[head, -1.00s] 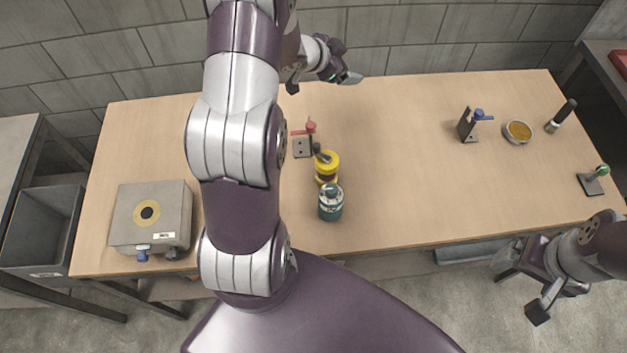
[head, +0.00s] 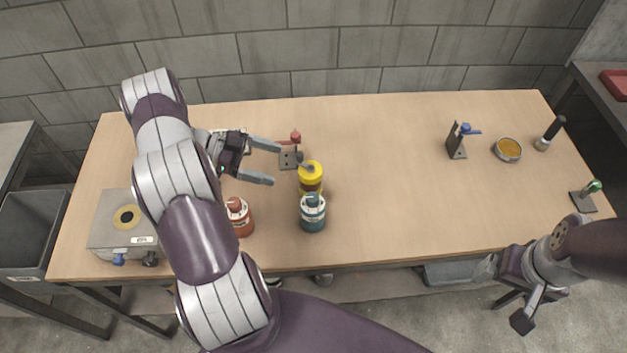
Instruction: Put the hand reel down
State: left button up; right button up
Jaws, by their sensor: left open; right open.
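I cannot surely pick out a hand reel in view. My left gripper (head: 274,163) is open and empty above the left part of the table. Its fingers point right, towards a dark bracket with a red top (head: 287,158) and a yellow canister (head: 311,174) with a dark knob. A teal canister (head: 313,215) stands in front of the yellow one. A red canister (head: 241,218) stands to its left, partly hidden by my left arm. My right gripper (head: 504,294) is open and empty, off the table's front edge at lower right.
The wooden table (head: 390,185) is clear in the middle. A grey box (head: 112,218) with a yellow disc stands at left. At right are a blue-topped bracket (head: 456,142), an amber-filled bowl (head: 508,149), a black-handled tool (head: 551,132) and a green-topped stand (head: 584,201). A dark bin (head: 25,235) is at far left.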

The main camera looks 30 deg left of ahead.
aim_at(310, 173)
pick_arm(q)
jog(key=p+x, duration=0.2)
jog(key=x, duration=0.8)
jog(key=shift+w+d+f, duration=0.1)
jog(key=shift+w+d, duration=0.1)
jog(key=shift+d, duration=0.15)
jog(key=c, duration=1.1)
jog(key=shift+c, duration=0.7)
